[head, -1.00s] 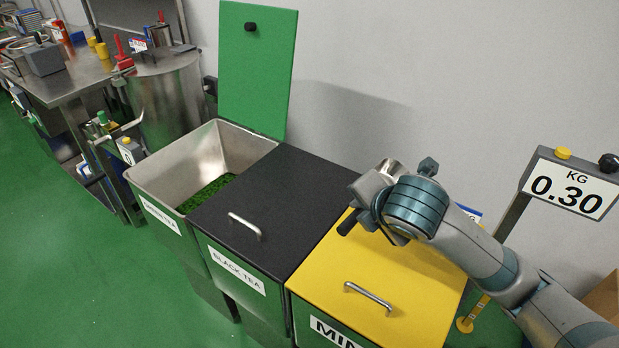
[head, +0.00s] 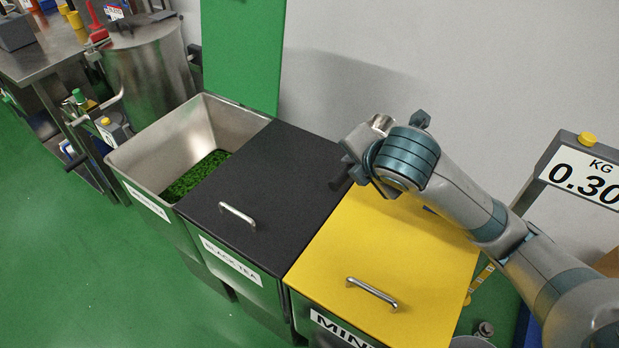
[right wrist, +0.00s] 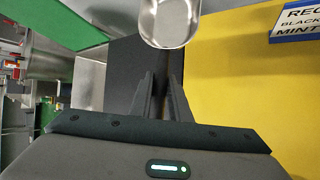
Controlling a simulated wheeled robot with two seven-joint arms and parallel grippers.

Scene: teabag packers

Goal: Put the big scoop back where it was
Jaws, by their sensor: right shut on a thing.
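My right gripper (right wrist: 162,85) is shut on the big scoop (right wrist: 170,22), whose silver bowl shows just beyond the fingertips in the right wrist view; its handle is mostly hidden. My left gripper is not in view.
An open bin (head: 125,157) of green tea, its green lid (head: 243,50) raised, stands left of the black lid. A scale display (head: 585,180) reading 0.30 is at the right. A steel table (head: 60,55) and drum (head: 150,70) are at the back left. Green floor is clear in front.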

